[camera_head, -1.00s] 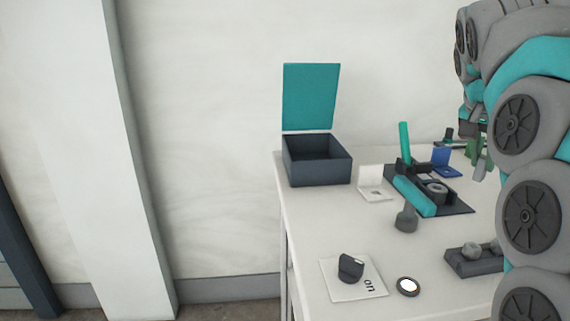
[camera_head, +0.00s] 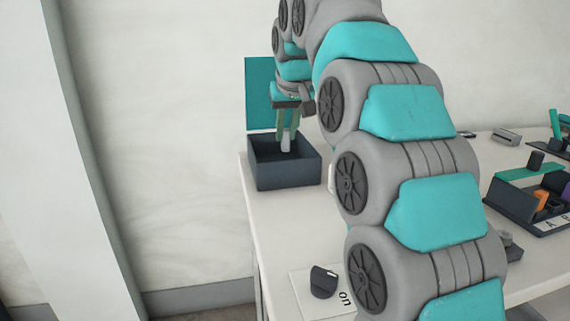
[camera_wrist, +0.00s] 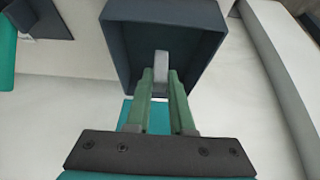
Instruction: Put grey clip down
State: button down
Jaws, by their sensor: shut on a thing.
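My gripper (camera_head: 288,128) has green fingers and points down over the open dark box. It is shut on the grey clip (camera_head: 285,140), which sticks out below the fingertips. The clip also shows in the wrist view (camera_wrist: 161,68), upright between the fingertips, in front of the box's interior. The dark box (camera_head: 285,176) stands at the table's far left corner with its teal lid (camera_head: 259,95) raised behind it. The clip's lower end is at about the height of the box rim in the head view. I cannot tell how far it is above the floor of the box.
My arm hides the middle of the white table (camera_head: 268,215). A white card with a dark knob (camera_head: 323,282) lies at the near left. A dark tray (camera_head: 512,200) with coloured items is at the right. The white wall is close behind the box.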

notch_tip(320, 180, down, 7)
jog(key=b, duration=0.3)
jog(key=shift+r+b, duration=0.1)
jog(key=shift+b, duration=0.25)
jog(key=shift+r, duration=0.15)
jog(key=c, duration=0.8)
grip_release()
jog(key=shift+p+v, duration=0.9)
jog(key=shift+v, duration=5.1)
jog(key=shift+a, duration=0.1)
